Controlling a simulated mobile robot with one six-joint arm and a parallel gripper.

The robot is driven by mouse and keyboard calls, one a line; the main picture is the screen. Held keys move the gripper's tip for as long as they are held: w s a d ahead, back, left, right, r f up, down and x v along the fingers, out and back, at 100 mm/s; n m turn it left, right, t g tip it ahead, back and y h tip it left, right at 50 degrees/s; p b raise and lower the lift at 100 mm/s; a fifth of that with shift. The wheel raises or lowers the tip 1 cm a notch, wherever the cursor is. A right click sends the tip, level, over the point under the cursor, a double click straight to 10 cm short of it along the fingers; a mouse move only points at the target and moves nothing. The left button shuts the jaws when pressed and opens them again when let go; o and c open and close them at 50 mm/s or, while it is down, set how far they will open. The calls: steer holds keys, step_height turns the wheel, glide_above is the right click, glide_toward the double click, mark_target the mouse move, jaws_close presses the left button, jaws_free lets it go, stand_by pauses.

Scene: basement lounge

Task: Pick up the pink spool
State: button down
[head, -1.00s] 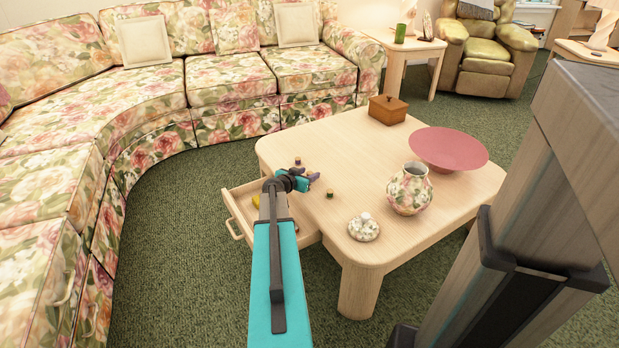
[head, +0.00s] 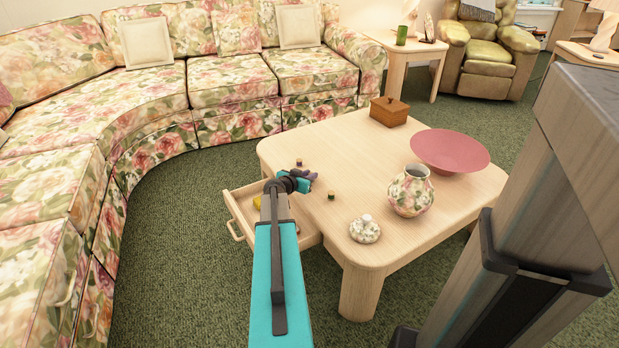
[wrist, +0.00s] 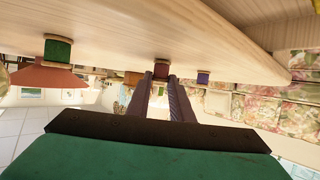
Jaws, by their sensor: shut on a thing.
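The pink spool (wrist: 161,69), dark pinkish-red with pale wooden ends, is between my fingertips in the wrist view, at the tabletop. That view is upside down. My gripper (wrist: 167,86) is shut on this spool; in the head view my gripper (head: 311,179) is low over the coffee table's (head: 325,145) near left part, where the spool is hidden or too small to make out.
A green spool (head: 331,196) and a purple spool (head: 299,162) stand on either side of my gripper. A floral vase (head: 411,190), its lid (head: 365,229), a pink bowl (head: 450,151) and a wooden box (head: 389,111) share the table. An open drawer (head: 233,211) sticks out.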

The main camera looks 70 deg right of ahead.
steer(key=shift+r, duration=0.7)
step_height(320, 180, up, 2)
steer(key=shift+r+p, duration=0.2)
steer(key=shift+p, duration=0.35)
steer(key=s+a, duration=0.1)
steer(key=a, duration=0.3)
steer(key=s+a, duration=0.2)
steer(key=a, duration=0.2)
steer(key=s+a+r, duration=0.1)
steer(key=a, duration=0.3)
steer(key=shift+s+a, duration=0.25)
steer(key=shift+a+r+p, duration=0.1)
steer(key=shift+a+p, duration=0.05)
steer(key=shift+p, duration=0.35)
steer(key=p, duration=0.1)
steer(key=a+p, duration=0.1)
steer(key=p, duration=0.1)
steer(key=shift+s+r, duration=0.1)
steer(key=shift+s, duration=0.15)
steer(key=a+p, duration=0.1)
steer(key=p, duration=0.1)
steer(key=shift+s+p, duration=0.2)
steer(key=shift+p, duration=0.15)
steer(key=shift+a, duration=0.1)
